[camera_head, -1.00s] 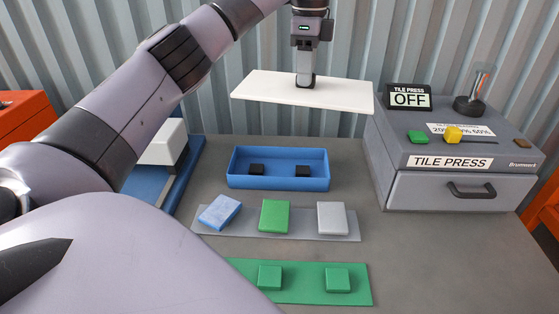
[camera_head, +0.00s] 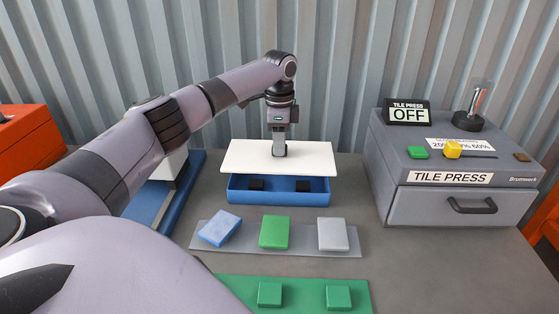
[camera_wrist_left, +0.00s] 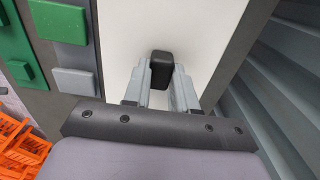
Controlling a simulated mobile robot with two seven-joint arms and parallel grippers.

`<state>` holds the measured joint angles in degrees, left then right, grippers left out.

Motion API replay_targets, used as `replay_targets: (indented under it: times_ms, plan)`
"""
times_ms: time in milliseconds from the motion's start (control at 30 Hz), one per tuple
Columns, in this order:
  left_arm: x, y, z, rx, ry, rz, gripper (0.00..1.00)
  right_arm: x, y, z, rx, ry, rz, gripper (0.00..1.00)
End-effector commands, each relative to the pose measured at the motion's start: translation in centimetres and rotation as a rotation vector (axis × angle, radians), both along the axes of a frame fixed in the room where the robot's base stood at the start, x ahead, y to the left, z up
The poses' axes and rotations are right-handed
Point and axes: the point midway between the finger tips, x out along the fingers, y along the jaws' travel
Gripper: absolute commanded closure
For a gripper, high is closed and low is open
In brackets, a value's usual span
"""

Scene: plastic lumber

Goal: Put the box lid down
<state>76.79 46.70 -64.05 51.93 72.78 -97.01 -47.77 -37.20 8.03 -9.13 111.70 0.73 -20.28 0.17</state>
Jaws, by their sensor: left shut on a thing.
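The box lid is a flat white panel (camera_head: 293,158) with a dark knob on top. My left gripper (camera_head: 279,150) is shut on the knob and holds the lid level. The lid also shows in the left wrist view (camera_wrist_left: 120,50), where the dark knob (camera_wrist_left: 163,68) sits between the two fingers. The blue box (camera_head: 278,196) stands below the lid on the bench, with two dark blocks (camera_head: 256,184) inside. The lid covers the rear part of the box in the head view; whether they touch I cannot tell. My right gripper is not in view.
A grey strip with blue (camera_head: 219,229), green (camera_head: 274,232) and grey (camera_head: 332,234) tiles lies before the box. A green mat (camera_head: 305,292) with green tiles is nearer. The grey tile press (camera_head: 450,160) stands at right, its sign reading OFF. Corrugated wall (camera_head: 340,60) stands behind.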

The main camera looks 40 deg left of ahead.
Motion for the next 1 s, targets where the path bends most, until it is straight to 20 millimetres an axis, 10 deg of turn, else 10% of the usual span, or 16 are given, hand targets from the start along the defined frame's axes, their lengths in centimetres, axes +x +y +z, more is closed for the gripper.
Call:
replay_targets:
  times_ms: [433, 867, 900, 1000]
  plan:
    - [0.0, 0.0, -5.2, -0.001, -0.001, 0.000, 1.00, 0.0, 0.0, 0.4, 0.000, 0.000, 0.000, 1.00]
    - [0.0, 0.0, -6.0, -0.002, -0.001, 0.000, 1.00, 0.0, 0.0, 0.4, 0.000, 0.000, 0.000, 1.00]
    - [0.0, 0.0, -6.1, -0.001, -0.001, 0.000, 0.67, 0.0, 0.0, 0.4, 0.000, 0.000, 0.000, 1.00]
    - [0.0, 0.0, -6.1, -0.001, -0.001, 0.000, 0.48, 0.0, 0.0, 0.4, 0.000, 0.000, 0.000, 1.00]
